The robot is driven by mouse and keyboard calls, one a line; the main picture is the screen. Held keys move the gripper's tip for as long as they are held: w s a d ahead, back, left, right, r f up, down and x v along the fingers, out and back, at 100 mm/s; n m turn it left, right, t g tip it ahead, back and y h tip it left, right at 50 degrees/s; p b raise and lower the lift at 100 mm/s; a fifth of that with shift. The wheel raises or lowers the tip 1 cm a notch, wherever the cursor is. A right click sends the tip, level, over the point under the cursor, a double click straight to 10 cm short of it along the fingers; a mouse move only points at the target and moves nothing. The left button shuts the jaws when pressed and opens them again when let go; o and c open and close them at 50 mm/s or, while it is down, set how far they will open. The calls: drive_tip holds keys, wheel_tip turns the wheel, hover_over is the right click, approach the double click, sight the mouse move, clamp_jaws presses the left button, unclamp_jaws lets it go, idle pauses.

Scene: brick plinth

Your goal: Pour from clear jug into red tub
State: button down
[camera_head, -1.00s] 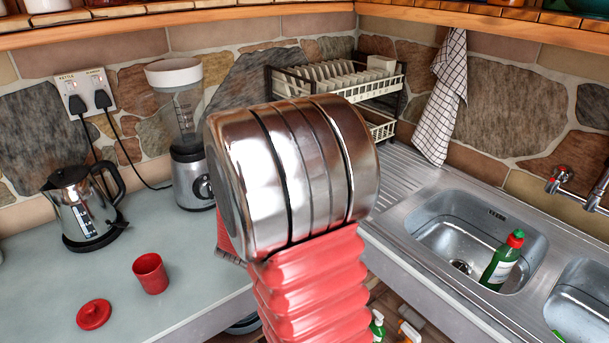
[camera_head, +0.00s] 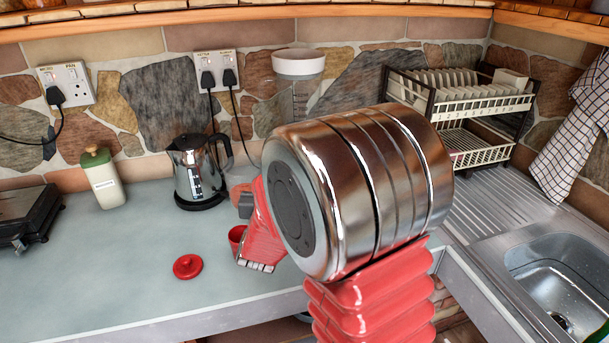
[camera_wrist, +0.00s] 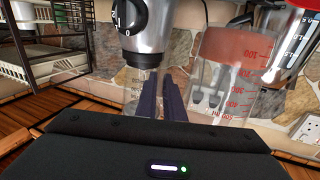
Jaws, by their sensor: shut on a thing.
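The clear jug (camera_wrist: 228,70) with red measuring marks fills the right middle of the wrist view, which shows the room upside down. My gripper (camera_wrist: 167,82) is shut on the clear jug, with its dark fingers beside the jug's body; the exact grip is hard to make out. In the head view my arm hides most of the jug and gripper. The red tub (camera_head: 236,238) stands on the grey worktop, partly hidden behind my red arm sleeve.
A red lid (camera_head: 187,266) lies on the worktop in front of the tub. A steel kettle (camera_head: 200,172) stands behind, and a blender (camera_wrist: 140,25) stands by the wall. The front left worktop is clear.

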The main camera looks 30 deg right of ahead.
sight(226, 183)
drive_tip(key=w+a+n+y, duration=0.1)
drive_tip(key=a, duration=0.3)
drive_tip(key=a+n+t+y, duration=0.1)
drive_tip(key=a, duration=0.3)
drive_tip(key=w+a+t+y, duration=0.1)
drive_tip(key=a+y, duration=0.1)
drive_tip(key=a, duration=0.2)
drive_tip(key=shift+w+a+f+n, duration=0.15)
drive_tip(key=shift+w+n, duration=0.2)
drive_tip(key=shift+n, duration=0.05)
drive_tip(key=shift+a, duration=0.65)
